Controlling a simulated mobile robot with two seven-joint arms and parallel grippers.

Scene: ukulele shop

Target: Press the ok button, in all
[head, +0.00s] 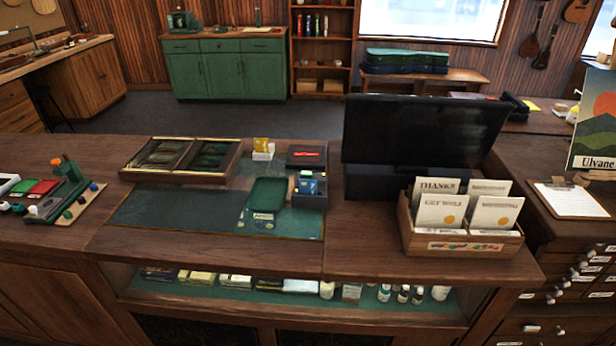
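No button marked ok can be made out in the head view. A small dark device or box with a blue-and-white front (308,184) stands on the counter (240,262), left of the black monitor-like screen (415,130). I cannot tell whether it carries buttons. A dark green pad or tray (267,194) lies just left of it. The screen's face is turned so that only a dark surface shows. Neither of my grippers is in view.
A wooden box of cards (462,246) stands at the counter's front right. A dark divided case (182,160) lies at the back. A stand with coloured knobs (66,195) is at the left. A clipboard (570,200) lies far right. The front counter strip is clear.

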